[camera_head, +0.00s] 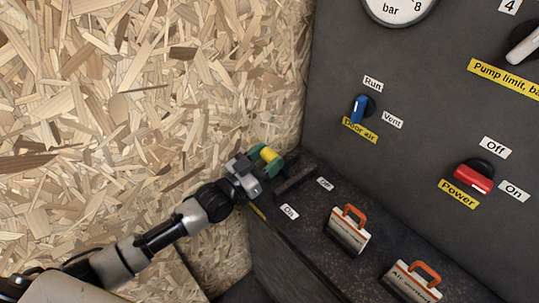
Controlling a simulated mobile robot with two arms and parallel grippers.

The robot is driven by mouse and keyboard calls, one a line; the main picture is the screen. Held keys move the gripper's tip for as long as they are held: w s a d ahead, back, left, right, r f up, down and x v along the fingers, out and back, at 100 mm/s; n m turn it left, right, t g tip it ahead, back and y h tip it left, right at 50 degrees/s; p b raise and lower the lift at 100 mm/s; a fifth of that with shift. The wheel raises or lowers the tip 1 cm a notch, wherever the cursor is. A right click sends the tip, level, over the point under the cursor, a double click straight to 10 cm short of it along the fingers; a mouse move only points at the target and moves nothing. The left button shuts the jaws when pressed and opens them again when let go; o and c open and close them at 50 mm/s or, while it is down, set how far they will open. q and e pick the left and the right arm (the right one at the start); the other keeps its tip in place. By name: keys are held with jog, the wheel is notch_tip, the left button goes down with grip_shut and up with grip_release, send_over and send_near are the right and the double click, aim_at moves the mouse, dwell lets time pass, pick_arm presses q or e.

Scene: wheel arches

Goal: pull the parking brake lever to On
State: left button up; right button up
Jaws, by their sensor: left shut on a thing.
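The parking brake lever shows a yellow grip (268,154) at the far left of the dark console, by the chipboard wall. My left gripper (260,166) is shut on the lever, and its jaws hide most of it. A dark slotted plate (294,180) lies just right of the gripper. Beside it, the On label (290,212) is nearer to me and the Off label (325,183) is farther back. The lever's foot is hidden, so I cannot tell its exact position along the slot. My right gripper is not in view.
The upright panel carries a blue Door air knob (359,109), a red Power switch (474,176) and a gauge (398,8). A chipboard wall (130,120) closes the left side.

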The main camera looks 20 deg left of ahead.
pick_arm(q)
jog(key=shift+s+f, duration=0.1)
jog(key=shift+f, duration=0.2)
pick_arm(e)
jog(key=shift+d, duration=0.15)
pick_arm(q)
jog(key=o, duration=1)
jog(key=shift+c, duration=0.2)
jog(key=o, duration=0.3)
jog(key=shift+r, duration=0.15)
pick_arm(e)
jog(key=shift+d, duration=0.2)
pick_arm(q)
jog(key=b+v, duration=0.1)
jog(key=v, duration=0.9)
jog(key=shift+s+a, duration=0.2)
jog(key=shift+s, duration=0.1)
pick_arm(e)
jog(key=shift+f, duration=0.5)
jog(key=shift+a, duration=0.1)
